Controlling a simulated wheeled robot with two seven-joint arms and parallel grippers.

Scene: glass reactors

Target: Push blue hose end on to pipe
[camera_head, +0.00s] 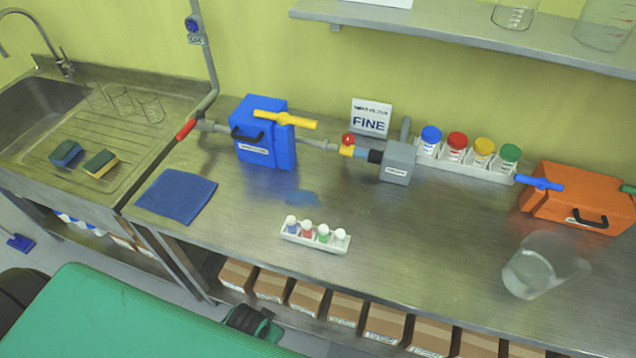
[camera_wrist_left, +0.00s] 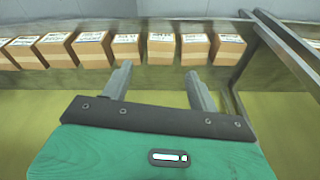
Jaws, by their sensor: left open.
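I cannot make out a loose blue hose end for certain in the head view. A grey pipe (camera_head: 318,144) runs right from the blue box (camera_head: 262,132) with a yellow lever (camera_head: 285,119). It meets yellow, light blue (camera_head: 361,154) and black fittings at a small grey box (camera_head: 398,162). Another grey pipe (camera_head: 211,70) comes down the wall to a red end (camera_head: 186,129) left of the blue box. My left gripper (camera_wrist_left: 158,72) is open and empty in the left wrist view, below the bench top, facing cardboard boxes. My right gripper is not in view.
An orange box (camera_head: 575,198) with a blue lever (camera_head: 540,182) stands at right. A glass beaker (camera_head: 540,268), a vial rack (camera_head: 315,239), a jar tray (camera_head: 463,167) and a blue cloth (camera_head: 177,195) occupy the bench. Cardboard boxes (camera_head: 384,324) line the shelf below. The bench middle has free room.

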